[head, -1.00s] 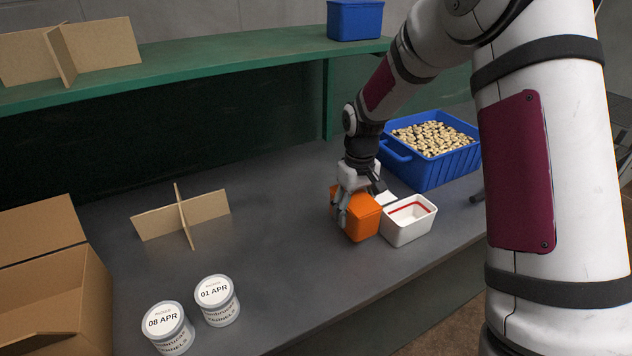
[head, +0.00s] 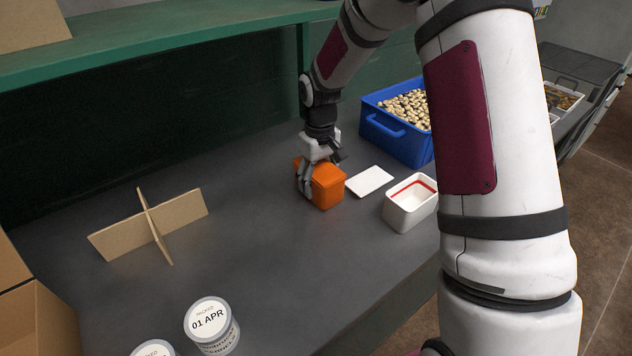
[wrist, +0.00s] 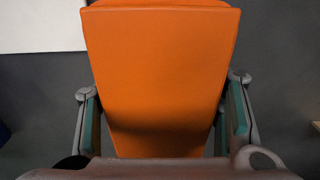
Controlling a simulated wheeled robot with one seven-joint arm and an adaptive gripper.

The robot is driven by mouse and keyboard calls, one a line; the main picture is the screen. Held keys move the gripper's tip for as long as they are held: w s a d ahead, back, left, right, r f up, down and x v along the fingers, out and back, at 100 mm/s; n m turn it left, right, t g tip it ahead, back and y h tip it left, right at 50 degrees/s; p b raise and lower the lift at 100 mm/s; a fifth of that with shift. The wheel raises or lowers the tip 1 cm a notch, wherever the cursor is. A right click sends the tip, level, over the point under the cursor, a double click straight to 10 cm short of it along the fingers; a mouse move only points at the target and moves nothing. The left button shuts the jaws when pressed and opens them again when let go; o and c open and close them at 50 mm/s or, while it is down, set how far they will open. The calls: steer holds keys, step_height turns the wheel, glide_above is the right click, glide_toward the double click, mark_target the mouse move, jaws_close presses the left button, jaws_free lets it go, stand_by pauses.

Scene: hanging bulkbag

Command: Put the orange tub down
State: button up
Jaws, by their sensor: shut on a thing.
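The orange tub (head: 329,188) is upright at the middle of the grey bench, left of a flat white lid (head: 370,181). My gripper (head: 320,174) reaches down from above and is shut on the tub, one finger on each side. In the wrist view the orange tub (wrist: 160,60) fills the middle between the green-padded fingers (wrist: 162,115). The tub's base is at or very near the bench top; I cannot tell whether it touches. My fingers hide part of its left side.
A white tub with a red line (head: 408,212) stands right of the lid. A blue crate of nuts (head: 395,143) is behind. A cardboard cross divider (head: 150,228) and labelled tubs (head: 211,325) stand left. A green shelf (head: 160,42) overhangs the back. Bench between divider and orange tub is clear.

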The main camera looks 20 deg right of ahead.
steer(key=shift+r, duration=0.1)
steer(key=shift+f, duration=0.25)
steer(key=o, duration=1.3)
steer(key=shift+o, duration=0.2)
steer(key=shift+r, duration=0.1)
